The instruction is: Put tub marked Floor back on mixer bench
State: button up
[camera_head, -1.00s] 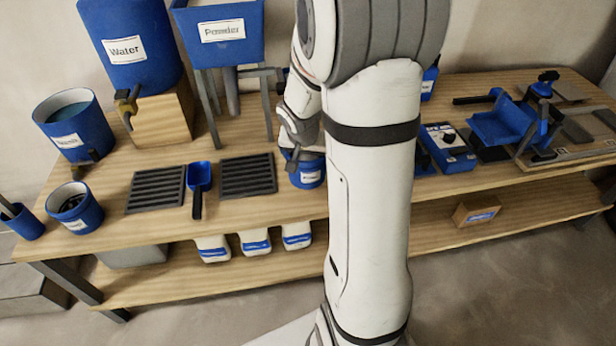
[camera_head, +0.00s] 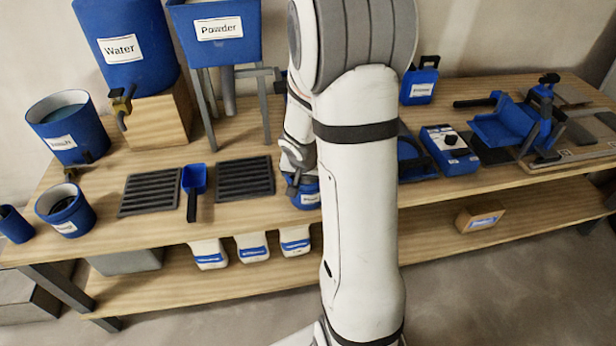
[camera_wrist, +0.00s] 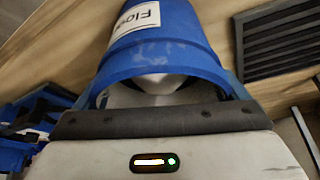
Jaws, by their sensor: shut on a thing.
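The blue tub marked Floor (camera_wrist: 165,42) fills the top middle of the wrist view, its white label partly cut off by the frame edge. In the head view the tub (camera_head: 306,196) shows as a small blue, labelled shape by the bench's front part, right of the dark grates. My gripper (camera_head: 298,180) is shut on the tub; its fingertips are mostly hidden by the tub and my arm. The mixer bench (camera_head: 120,232) is a long wooden bench with a lower shelf. I cannot tell whether the tub touches the top.
Two slotted grates (camera_head: 245,179) with a blue scoop (camera_head: 194,180) between them lie left of the tub. A powder hopper (camera_head: 218,50) and water tank (camera_head: 125,60) stand behind. A blue control box (camera_head: 450,152) is right of my arm.

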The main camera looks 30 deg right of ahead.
jog(key=o, duration=1.5)
jog(key=shift+f, duration=0.1)
jog(key=shift+c, duration=0.2)
jog(key=shift+r, duration=0.35)
jog(key=p+v, duration=0.4)
jog(key=v, duration=0.7)
jog(key=s+a+r+n+g+y, duration=0.1)
jog(key=s+a+r+n, duration=0.2)
jog(key=s, duration=0.4)
jog(key=s+a+r+n+y, duration=0.1)
jog(key=s+a+r+n, duration=0.3)
jog(key=s+a, duration=0.4)
jog(key=shift+s+a+r+n+g+y, duration=0.3)
jog(key=shift+r+g+y, duration=0.1)
jog(key=shift+r, duration=0.2)
